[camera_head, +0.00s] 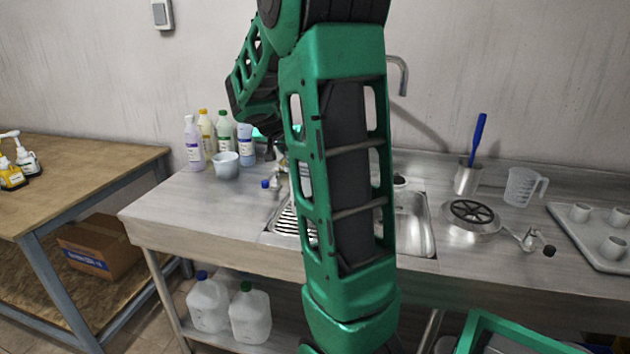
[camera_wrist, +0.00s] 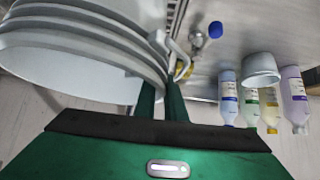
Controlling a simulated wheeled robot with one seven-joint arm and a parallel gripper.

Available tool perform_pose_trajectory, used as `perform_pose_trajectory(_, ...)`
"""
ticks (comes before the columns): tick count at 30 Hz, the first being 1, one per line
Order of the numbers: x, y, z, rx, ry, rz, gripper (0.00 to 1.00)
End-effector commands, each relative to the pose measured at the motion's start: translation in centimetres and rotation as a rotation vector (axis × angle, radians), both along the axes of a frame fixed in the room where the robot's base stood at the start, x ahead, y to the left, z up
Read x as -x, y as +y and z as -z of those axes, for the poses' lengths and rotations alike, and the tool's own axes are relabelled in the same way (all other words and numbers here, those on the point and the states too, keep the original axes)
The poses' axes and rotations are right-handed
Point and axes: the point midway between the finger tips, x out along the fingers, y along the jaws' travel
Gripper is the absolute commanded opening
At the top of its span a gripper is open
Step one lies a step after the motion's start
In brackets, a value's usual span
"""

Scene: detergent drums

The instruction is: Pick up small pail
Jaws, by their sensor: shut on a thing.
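A white ribbed pail (camera_wrist: 95,50) fills the upper left of the wrist view, close to the camera and tilted in the picture. A lug or handle part shows at its right edge. My gripper (camera_wrist: 163,90) is shut on the pail at its lower right edge; the exact contact is partly hidden by the pail and the fingers. In the head view my own arm covers the middle of the picture, and I cannot make out the held pail there.
Several bottles (camera_head: 194,143) and a pale grey bowl-like pot (camera_head: 226,165) stand at the counter's back left. The counter's left front (camera_head: 190,215) is clear.

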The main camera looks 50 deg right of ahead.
Motion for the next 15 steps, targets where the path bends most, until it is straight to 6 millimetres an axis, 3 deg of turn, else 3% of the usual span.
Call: perform_pose_trajectory(15,-0.1,-0.1,-2.1,0.004,-0.006,0.001,0.0)
